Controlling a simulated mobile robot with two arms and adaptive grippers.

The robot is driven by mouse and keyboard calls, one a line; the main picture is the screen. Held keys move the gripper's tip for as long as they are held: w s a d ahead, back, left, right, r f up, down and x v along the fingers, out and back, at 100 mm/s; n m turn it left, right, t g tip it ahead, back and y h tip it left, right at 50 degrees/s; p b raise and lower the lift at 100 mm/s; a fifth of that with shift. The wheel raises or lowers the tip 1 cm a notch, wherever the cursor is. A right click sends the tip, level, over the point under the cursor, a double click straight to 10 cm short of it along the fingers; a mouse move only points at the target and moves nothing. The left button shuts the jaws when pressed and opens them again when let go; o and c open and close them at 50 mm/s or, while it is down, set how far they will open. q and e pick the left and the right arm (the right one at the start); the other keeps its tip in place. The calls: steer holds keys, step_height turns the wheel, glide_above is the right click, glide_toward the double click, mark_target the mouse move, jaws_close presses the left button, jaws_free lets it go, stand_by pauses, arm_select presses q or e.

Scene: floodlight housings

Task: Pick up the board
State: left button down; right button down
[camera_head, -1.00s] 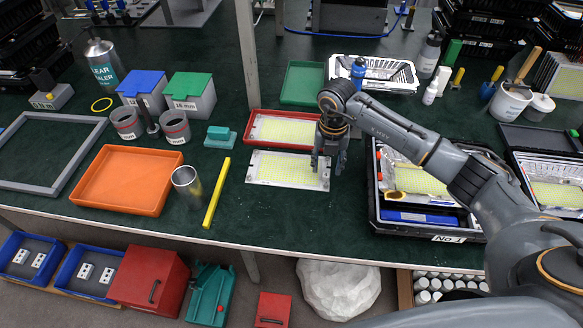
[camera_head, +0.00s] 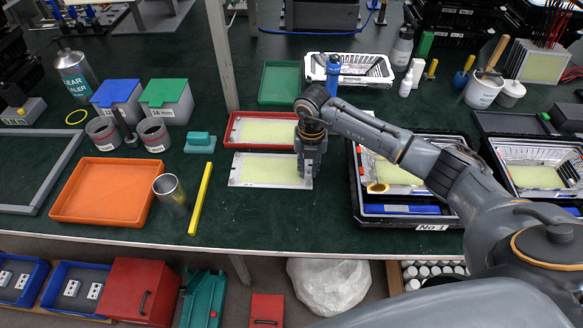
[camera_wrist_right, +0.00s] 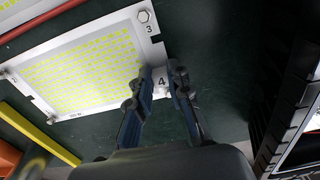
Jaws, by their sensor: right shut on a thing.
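The board (camera_head: 268,171), a white-edged plate with a grid of yellow squares, lies on the dark green table in front of a red tray. It also fills the upper left of the wrist view (camera_wrist_right: 95,68), where corner marks 3 and 4 show. My right gripper (camera_head: 308,178) is at the board's right edge; in the wrist view its fingers (camera_wrist_right: 161,78) are shut on the corner marked 4. The board appears to rest flat on the table. My left gripper is not in view.
The red tray (camera_head: 232,131) behind holds another yellow-grid board (camera_head: 268,132). A black case (camera_head: 362,202) is to the right. Table in front of the board is clear.

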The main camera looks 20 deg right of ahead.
steer(key=shift+r, duration=0.5)
step_height(320, 180, up, 2)
steer(key=shift+r+b, duration=0.1)
steer(key=shift+b, duration=0.45)
steer(key=s+a+r+b, duration=0.2)
steer(key=s+r, duration=0.8)
steer(key=s, duration=0.4)
step_height(320, 180, up, 7)
steer(key=p, duration=0.5)
steer(key=shift+a+r+p, duration=0.15)
steer(key=shift+r+p, duration=0.05)
steer(key=shift+p, duration=0.2)
steer(key=shift+w, duration=0.1)
